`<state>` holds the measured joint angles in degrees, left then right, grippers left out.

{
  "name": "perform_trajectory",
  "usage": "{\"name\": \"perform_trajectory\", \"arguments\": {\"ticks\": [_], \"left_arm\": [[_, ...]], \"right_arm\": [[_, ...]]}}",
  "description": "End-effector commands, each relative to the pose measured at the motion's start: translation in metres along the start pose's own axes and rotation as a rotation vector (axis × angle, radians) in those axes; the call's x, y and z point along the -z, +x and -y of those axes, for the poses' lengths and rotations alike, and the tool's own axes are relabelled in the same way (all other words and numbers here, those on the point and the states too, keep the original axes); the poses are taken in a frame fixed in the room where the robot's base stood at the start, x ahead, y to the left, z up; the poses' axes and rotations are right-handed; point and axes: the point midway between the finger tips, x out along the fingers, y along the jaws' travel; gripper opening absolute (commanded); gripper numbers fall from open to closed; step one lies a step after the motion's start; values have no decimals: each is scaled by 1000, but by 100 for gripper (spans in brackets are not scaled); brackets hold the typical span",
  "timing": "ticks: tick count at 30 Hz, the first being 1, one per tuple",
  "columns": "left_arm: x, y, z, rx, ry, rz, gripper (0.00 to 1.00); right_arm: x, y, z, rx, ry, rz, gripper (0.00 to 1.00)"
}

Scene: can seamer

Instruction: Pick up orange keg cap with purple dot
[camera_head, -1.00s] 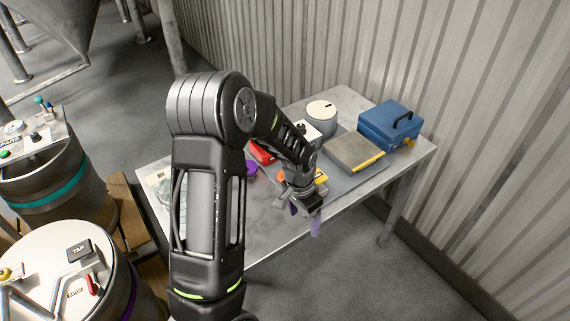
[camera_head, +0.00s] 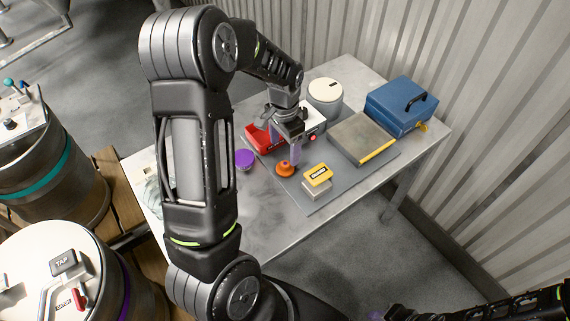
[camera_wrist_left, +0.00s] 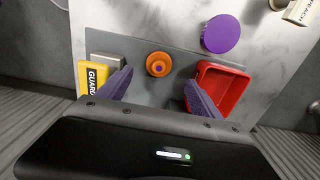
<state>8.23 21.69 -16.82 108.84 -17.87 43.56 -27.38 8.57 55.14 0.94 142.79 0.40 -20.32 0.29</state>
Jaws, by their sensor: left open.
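The orange keg cap (camera_head: 285,169) with a purple dot at its centre sits on the grey mat on the table. In the left wrist view the orange cap (camera_wrist_left: 158,64) lies ahead of and between my fingers, apart from them. My left gripper (camera_head: 293,152) is open and empty, just above and beside the cap; its purple fingers also show in the left wrist view (camera_wrist_left: 158,92). At the bottom right of the head view, part of my right arm shows with a small purple tip (camera_head: 376,314); its jaw state is unclear.
A yellow guard block (camera_head: 318,176) is right of the cap. A red tray (camera_wrist_left: 222,88) and purple disc (camera_head: 244,159) are close by. A grey plate (camera_head: 362,138), white-topped canister (camera_head: 325,93) and blue box (camera_head: 400,104) stand behind.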

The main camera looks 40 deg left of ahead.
Motion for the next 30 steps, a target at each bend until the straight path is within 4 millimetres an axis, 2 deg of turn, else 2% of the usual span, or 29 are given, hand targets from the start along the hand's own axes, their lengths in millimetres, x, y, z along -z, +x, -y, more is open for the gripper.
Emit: {"name": "perform_trajectory", "arguments": {"ticks": [4, 11, 22, 30], "left_arm": [[0, 5, 0, -1, 0, 1, 75], [0, 26, 0, -1, -1, 1, 75], [0, 30, -1, -1, -1, 2, 75], [0, 67, -2, -2, -1, 3, 75]], "right_arm": [[0, -1, 0, 0, 0, 0, 36], [0, -4, 1, -1, 1, 1, 36], [-1, -6, 2, -1, 1, 1, 36], [-2, -18, 5, -6, 4, 5, 36]]}}
